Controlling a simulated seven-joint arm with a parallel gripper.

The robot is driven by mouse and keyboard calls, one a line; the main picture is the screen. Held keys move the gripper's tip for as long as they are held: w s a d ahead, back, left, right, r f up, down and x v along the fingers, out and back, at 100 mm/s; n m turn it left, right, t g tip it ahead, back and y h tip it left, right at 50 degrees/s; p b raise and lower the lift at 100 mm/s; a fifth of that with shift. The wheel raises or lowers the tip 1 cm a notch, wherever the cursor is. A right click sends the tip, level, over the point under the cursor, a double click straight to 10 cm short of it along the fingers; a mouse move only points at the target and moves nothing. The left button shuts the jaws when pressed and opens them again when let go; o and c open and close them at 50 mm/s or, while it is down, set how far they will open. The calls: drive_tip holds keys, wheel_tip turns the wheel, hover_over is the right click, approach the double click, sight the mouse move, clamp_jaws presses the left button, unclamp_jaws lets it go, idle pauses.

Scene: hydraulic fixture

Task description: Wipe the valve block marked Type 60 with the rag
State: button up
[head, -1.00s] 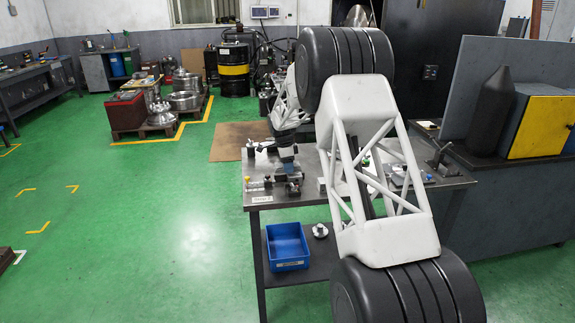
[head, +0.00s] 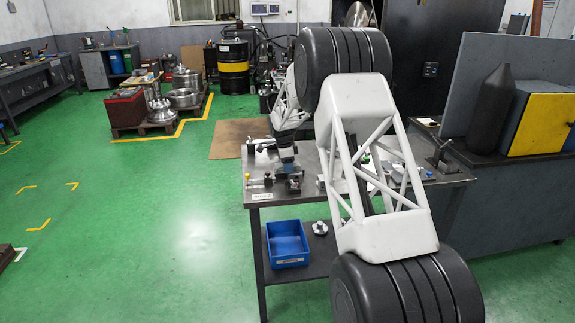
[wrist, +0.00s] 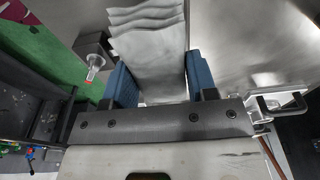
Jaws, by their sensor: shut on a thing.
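The rag (wrist: 150,50) is a pale grey folded cloth between the blue fingers of my gripper (wrist: 160,78) in the wrist view. The gripper is shut on it. In the head view my gripper (head: 287,168) is low over the left part of the metal table, and I cannot make out the rag there. A dark block (head: 294,186) stands just in front of it. I cannot read any Type 60 marking.
The metal table (head: 262,207) carries other small fittings at its left end and right side. A blue bin (head: 287,245) sits on the lower shelf beside a round metal part (head: 320,228). My arm hides the table's middle.

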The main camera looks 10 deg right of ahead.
sight(297, 164)
drive_tip(key=shift+d, duration=2)
drive_tip(key=shift+a+f, duration=0.1)
drive_tip(key=shift+a, duration=1.95)
drive_tip(key=shift+r, duration=0.2)
drive_tip(key=shift+r, duration=2.9)
drive_tip(key=shift+r, duration=0.1)
